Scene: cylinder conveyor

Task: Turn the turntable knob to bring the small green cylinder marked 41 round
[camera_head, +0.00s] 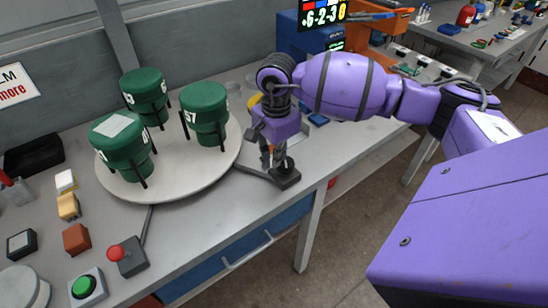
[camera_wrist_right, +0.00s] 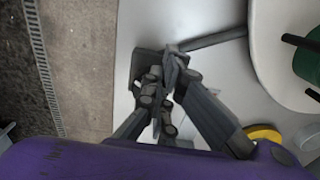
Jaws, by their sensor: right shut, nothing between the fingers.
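A round pale turntable (camera_head: 190,192) stands on the bench and carries three green cylinders with black legs. The front left cylinder (camera_head: 128,158) has a pale square on top and side digits I cannot fully read. The right cylinder (camera_head: 206,108) is marked 57. The back cylinder (camera_head: 145,88) has partly hidden digits. A dark block (camera_head: 286,177), joined by a rod to the turntable, sits at the bench edge. My right gripper (camera_head: 271,160) is shut and empty, pointing down at this block; the block also shows in the wrist view (camera_wrist_right: 146,62). Any knob there is hidden by the fingers. My left gripper is out of view.
A box with a red ball lever (camera_head: 128,257) and a green button (camera_head: 85,287) stand at the front left. Small coloured blocks (camera_head: 68,206) lie left of the turntable. A blue display machine (camera_head: 315,40) stands behind my right arm.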

